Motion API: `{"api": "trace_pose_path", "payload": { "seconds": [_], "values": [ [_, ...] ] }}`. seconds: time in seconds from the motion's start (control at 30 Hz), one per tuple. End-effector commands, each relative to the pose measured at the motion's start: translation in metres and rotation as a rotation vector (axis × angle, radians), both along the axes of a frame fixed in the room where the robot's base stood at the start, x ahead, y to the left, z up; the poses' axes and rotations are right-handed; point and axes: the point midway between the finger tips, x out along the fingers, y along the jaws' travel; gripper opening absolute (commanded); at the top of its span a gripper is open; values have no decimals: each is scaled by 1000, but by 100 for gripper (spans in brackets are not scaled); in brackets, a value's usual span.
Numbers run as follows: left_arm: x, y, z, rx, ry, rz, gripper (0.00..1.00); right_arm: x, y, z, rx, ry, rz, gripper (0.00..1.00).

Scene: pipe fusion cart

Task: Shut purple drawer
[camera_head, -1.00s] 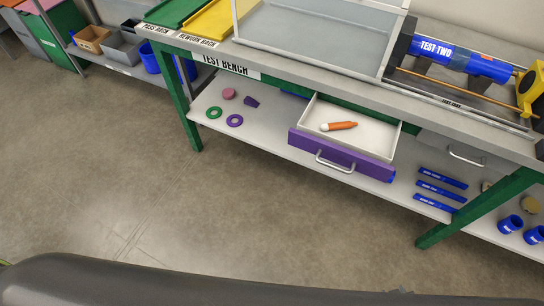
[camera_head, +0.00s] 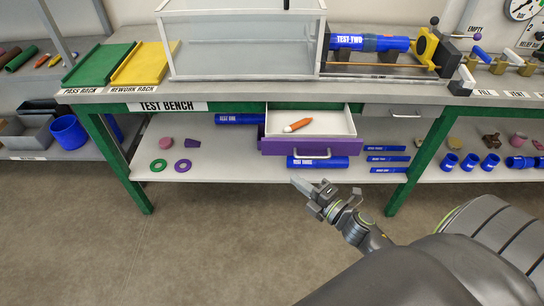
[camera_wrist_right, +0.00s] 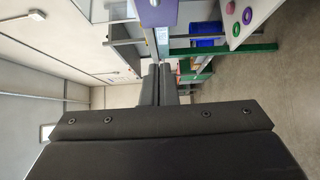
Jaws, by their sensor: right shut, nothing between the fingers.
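The purple drawer (camera_head: 275,146) is pulled out under the test bench, with its white inside showing. An orange, white-tipped stick (camera_head: 298,125) lies in it. A metal bar handle (camera_head: 313,155) is on its front. My right gripper (camera_head: 297,184) is shut and empty, in front of and below the drawer front, apart from it as far as I can see. In the right wrist view its fingers (camera_wrist_right: 160,75) are together, and a purple surface (camera_wrist_right: 158,12), probably the drawer front, shows at the top edge. My left gripper is not in view.
The lower shelf (camera_head: 215,165) holds blue tubes, rings and blue strips. A grey drawer (camera_head: 390,111) to the right looks shut. Green bench legs (camera_head: 120,175) stand at the left and right. The floor in front is clear.

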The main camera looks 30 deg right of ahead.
Motion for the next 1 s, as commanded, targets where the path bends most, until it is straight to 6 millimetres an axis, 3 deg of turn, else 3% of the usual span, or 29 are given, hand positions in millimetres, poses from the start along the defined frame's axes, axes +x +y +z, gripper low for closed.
{"api": "trace_pose_path", "payload": {
  "seconds": [0.13, 0.4, 0.5, 0.7, 1.0],
  "values": [
    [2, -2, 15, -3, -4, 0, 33, 29, 7, 5, 5, -2, -1, 0],
    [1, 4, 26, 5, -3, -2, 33, 80, 20, 3, 6, -1, 0, 0],
    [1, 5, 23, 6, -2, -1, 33, 94, 10, 0, 2, 0, 0, 0],
    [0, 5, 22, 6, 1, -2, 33, 109, 0, 0, 4, 2, -1, 0],
    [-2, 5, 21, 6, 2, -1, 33, 112, -2, 0, 5, 1, -1, 0]
  ]
}}
